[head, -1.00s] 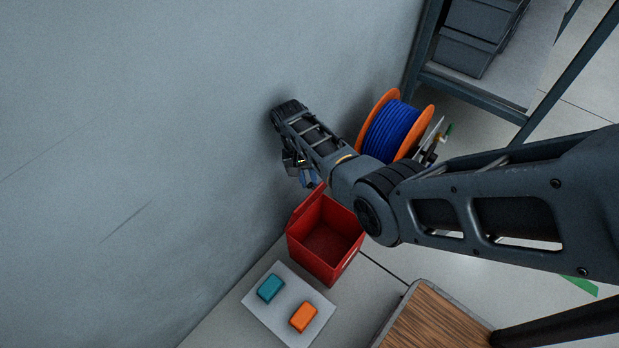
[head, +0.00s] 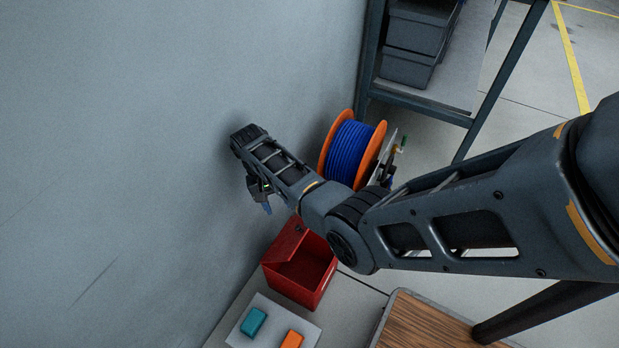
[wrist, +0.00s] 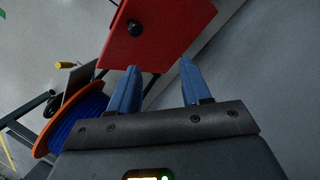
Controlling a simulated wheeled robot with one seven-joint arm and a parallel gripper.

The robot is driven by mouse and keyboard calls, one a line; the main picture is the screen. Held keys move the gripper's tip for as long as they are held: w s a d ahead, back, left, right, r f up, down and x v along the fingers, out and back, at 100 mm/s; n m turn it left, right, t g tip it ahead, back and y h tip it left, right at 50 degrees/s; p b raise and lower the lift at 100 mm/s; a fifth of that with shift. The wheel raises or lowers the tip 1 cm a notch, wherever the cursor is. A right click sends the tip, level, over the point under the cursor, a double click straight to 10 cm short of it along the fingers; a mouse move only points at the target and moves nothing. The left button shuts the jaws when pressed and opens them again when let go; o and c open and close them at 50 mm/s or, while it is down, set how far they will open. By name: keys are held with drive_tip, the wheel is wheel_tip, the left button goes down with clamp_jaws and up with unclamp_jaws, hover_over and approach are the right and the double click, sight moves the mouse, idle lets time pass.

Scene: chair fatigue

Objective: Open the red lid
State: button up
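My gripper (head: 266,205) is above the box, near the wall. In the wrist view its blue fingers (wrist: 158,88) are apart with nothing between them. They point toward the lid's edge; whether they touch it is unclear.
A grey plate (head: 243,333) beside the box holds a teal block (head: 253,321) and an orange block (head: 292,340). A blue cable reel (head: 350,152) stands behind my arm, near a metal shelf (head: 425,108). A wood-topped surface (head: 425,325) is at the lower right.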

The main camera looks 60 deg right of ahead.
drive_tip(key=s+d+r+p, duration=0.3)
drive_tip(key=s+d+r, duration=0.3)
drive_tip(key=s+d, duration=0.1)
drive_tip(key=shift+s+d+r, duration=0.2)
drive_tip(key=shift+s+d, duration=0.1)
drive_tip(key=shift+d, duration=0.1)
drive_tip(key=s+a+f+n+t+h+p, duration=0.2)
drive_tip(key=s+a+f+n+t+p, duration=0.15)
drive_tip(key=s+a, duration=0.45)
drive_tip(key=s+a+r+n+t+p, duration=0.2)
drive_tip(key=s+a+r+t, duration=0.35)
drive_tip(key=a, duration=0.25)
drive_tip(key=s+a+r+n+t+p, duration=0.1)
drive_tip(key=s+a+r+t, duration=0.2)
drive_tip(key=r, duration=0.9)
drive_tip(key=s+a+r+n+t+y+p, duration=0.1)
drive_tip(key=s+a+r+t+p, duration=0.1)
drive_tip(key=s+r, duration=0.4)
drive_tip(key=s+a+r+n+t+y+p, duration=0.1)
drive_tip(key=s+a+r+t, duration=0.3)
drive_tip(key=r, duration=1.3)
drive_tip(key=shift+s+a+r+p, duration=0.2)
drive_tip(key=shift+a+r+p, duration=0.15)
drive_tip(key=shift+a+p, duration=0.3)
